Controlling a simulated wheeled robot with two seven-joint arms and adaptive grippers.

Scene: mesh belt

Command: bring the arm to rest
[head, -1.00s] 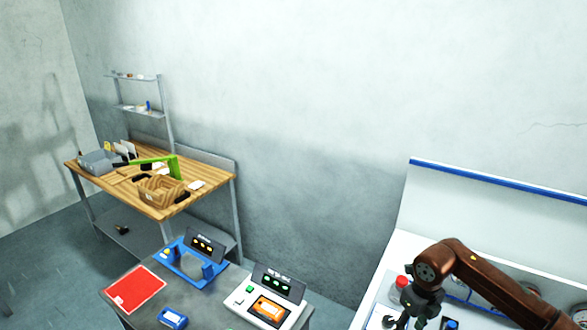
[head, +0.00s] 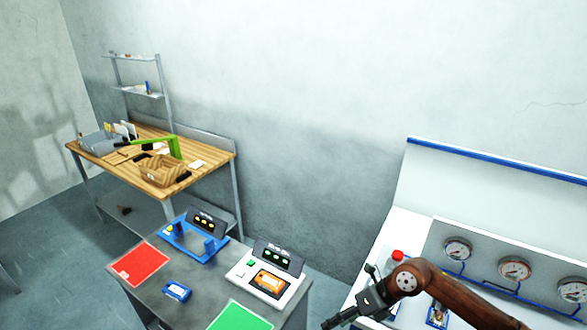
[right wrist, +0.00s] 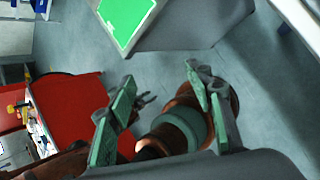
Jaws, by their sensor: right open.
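My right gripper (head: 340,317) is at the bottom of the head view, left of the brown arm that carries it. It hangs in front of the white gauge bench and touches nothing that I can see. In the right wrist view its two green-padded fingers (right wrist: 163,95) stand wide apart with only floor and parts of my own body beyond them. A small dark claw, which looks like my left gripper (right wrist: 145,100), shows there beyond the fingers; its jaws are too small to judge. The left arm is not in the head view.
A grey table holds a red mat (head: 138,263), a green mat (head: 240,317), a blue stand (head: 190,243), a small blue device (head: 177,291) and a white tester (head: 262,284). A wooden workbench (head: 200,178) stands behind.

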